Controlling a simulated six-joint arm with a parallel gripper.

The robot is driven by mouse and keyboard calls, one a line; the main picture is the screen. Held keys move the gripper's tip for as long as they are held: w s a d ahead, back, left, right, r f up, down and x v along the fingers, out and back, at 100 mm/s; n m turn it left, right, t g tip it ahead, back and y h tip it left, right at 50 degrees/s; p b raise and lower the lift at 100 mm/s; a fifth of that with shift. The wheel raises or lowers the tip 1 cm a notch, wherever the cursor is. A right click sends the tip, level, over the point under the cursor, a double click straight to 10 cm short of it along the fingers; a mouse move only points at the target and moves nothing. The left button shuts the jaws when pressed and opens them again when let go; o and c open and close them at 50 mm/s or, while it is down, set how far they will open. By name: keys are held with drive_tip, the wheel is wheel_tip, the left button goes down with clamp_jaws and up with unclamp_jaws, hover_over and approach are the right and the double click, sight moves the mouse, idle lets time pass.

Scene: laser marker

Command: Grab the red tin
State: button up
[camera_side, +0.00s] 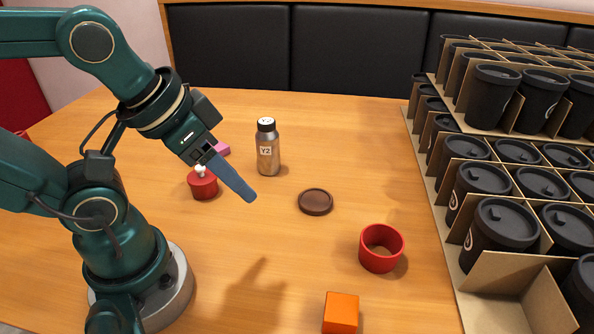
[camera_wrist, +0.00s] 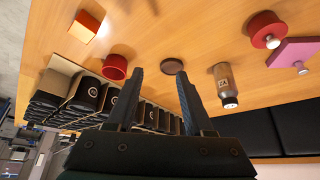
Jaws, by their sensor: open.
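An open, hollow red tin (camera_side: 366,259) stands upright on the wooden table, right of centre in the side view. In the wrist view the red tin (camera_wrist: 115,67) lies left of my fingers. My gripper (camera_side: 249,197) is in the air above the table, left of the tin and well apart from it; the side view shows its fingers nearly edge-on. In the wrist view my gripper (camera_wrist: 160,73) is open, with nothing between the fingers. A second red round piece (camera_side: 203,187), with a white knob on top, stands near my arm.
A brown disc (camera_side: 316,201), a metal bottle (camera_side: 267,155), a pink piece (camera_side: 222,150) and an orange block (camera_side: 341,312) are on the table. Cardboard crates (camera_side: 449,258) of black lidded cups fill the right side. Bare table surrounds the tin.

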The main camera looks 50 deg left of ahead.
drive_tip(key=o, duration=0.6)
wheel_tip(320, 180, up, 5)
drive_tip(key=m+g+y, duration=0.7)
drive_tip(key=m+y, duration=0.6)
drive_tip(key=m, duration=0.3)
hover_over(209, 186)
drive_tip(key=d, duration=0.2)
drive_tip(key=shift+m+y, duration=0.3)
drive_tip(key=shift+m, duration=0.2)
drive_tip(key=f, duration=1.9)
drive_tip(key=shift+w+a+f, duration=0.1)
drive_tip(key=shift+w, duration=0.1)
drive_tip(key=shift+a+f, duration=0.3)
drive_tip(key=shift+a, duration=0.15)
drive_tip(key=shift+x, duration=2.1)
